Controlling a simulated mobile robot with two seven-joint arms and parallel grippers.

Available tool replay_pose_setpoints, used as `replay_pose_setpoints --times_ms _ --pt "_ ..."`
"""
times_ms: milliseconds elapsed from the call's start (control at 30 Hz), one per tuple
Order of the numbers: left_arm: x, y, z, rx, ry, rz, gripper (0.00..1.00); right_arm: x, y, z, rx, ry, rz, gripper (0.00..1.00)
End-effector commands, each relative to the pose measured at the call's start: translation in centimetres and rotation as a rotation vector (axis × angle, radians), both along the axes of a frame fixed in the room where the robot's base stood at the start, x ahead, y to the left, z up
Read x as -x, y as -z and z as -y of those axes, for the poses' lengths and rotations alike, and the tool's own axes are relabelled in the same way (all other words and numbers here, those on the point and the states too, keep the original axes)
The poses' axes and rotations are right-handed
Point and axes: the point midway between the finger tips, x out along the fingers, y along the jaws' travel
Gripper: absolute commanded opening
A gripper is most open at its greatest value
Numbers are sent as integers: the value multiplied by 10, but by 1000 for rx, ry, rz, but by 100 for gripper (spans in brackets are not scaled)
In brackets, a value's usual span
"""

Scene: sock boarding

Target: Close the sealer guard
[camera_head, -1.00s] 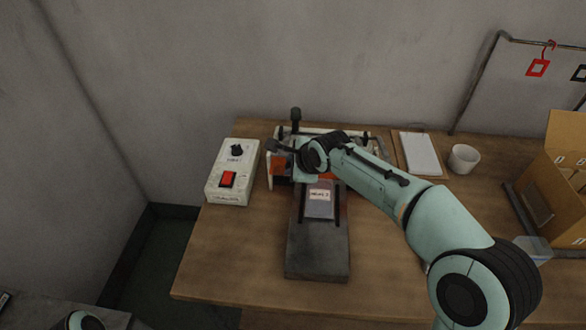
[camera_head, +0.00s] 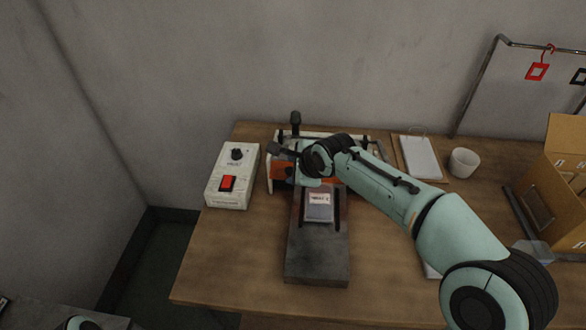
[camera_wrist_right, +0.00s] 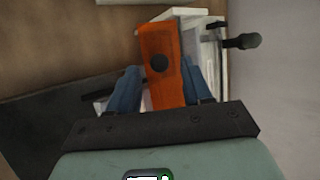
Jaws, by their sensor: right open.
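The sealer stands at the back of the table, with a pale frame (camera_head: 271,181) and an orange guard (camera_head: 279,169) across its front. My right arm and wrist cover much of it in the head view. In the right wrist view the orange guard (camera_wrist_right: 160,62) bears a round black knob (camera_wrist_right: 159,63). My right gripper (camera_wrist_right: 165,92) is open, its two blue fingers on either side of the guard; contact cannot be told. A labelled packet (camera_head: 319,211) lies on the dark plate (camera_head: 316,265) in front of the sealer. My left gripper is out of view.
A white control box (camera_head: 232,176) with a red switch stands left of the sealer. A clipboard (camera_head: 420,157), a white cup (camera_head: 463,162) and a cardboard box (camera_head: 566,150) are to the right. The front left tabletop (camera_head: 235,265) is clear.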

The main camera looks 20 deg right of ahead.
Motion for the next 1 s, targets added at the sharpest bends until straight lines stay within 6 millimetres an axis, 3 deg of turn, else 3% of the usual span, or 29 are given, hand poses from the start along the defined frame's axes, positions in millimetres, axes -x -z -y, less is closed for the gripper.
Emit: replay_pose_setpoints --times_ms 300,500,1000 --pt "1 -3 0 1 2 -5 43 46 -56 11 -3 1 4 50" --pt "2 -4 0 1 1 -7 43 67 -79 16 -1 1 0 50" --pt "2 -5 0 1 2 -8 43 75 -88 17 4 -1 -3 51"
